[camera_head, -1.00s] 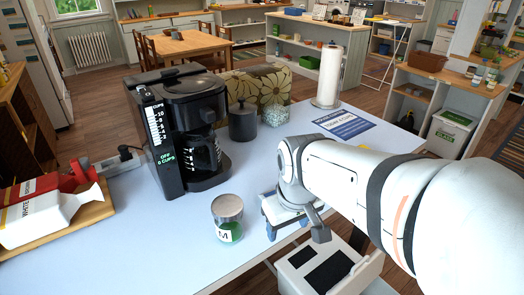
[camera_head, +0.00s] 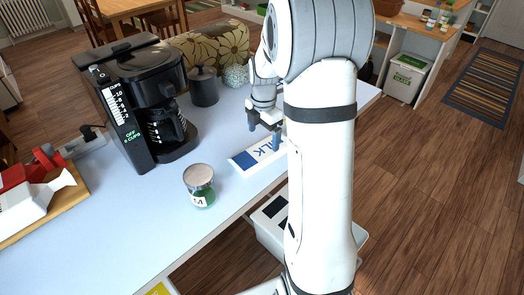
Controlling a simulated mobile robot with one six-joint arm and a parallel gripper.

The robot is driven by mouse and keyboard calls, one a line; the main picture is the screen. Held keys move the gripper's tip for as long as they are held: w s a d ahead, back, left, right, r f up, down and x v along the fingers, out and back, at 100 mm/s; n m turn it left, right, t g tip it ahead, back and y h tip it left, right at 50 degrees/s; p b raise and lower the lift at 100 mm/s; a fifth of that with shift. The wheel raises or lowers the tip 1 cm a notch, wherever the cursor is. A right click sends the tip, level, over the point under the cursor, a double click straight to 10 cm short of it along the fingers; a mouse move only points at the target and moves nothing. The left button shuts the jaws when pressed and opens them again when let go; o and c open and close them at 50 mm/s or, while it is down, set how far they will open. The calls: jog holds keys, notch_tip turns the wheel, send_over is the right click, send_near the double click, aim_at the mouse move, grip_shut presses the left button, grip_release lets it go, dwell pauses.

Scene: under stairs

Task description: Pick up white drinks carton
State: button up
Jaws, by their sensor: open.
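A white carton with a blue end and the letters "LK" showing (camera_head: 246,160) lies on its side on the pale blue tabletop, near the front edge. My arm hides its right end. My gripper (camera_head: 263,135) is open, its blue-tipped fingers pointing down over the carton's far side. One fingertip overlaps the carton in the picture; I cannot tell whether they touch. Nothing is seen between the fingers.
Behind are a black coffee maker (camera_head: 150,80) and dark canister (camera_head: 203,86). A white pack (camera_head: 38,197) and a red one (camera_head: 28,172) lie on a wooden board (camera_head: 72,192) at the left.

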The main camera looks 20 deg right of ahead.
aim_at(262, 150)
jog(key=f, duration=0.2)
jog(key=f+p, duration=0.1)
jog(key=f, duration=0.3)
jog(key=shift+w+f, duration=0.25)
jog(key=shift+f, duration=0.05)
jog(key=shift+a, duration=0.1)
jog(key=c, duration=1.1)
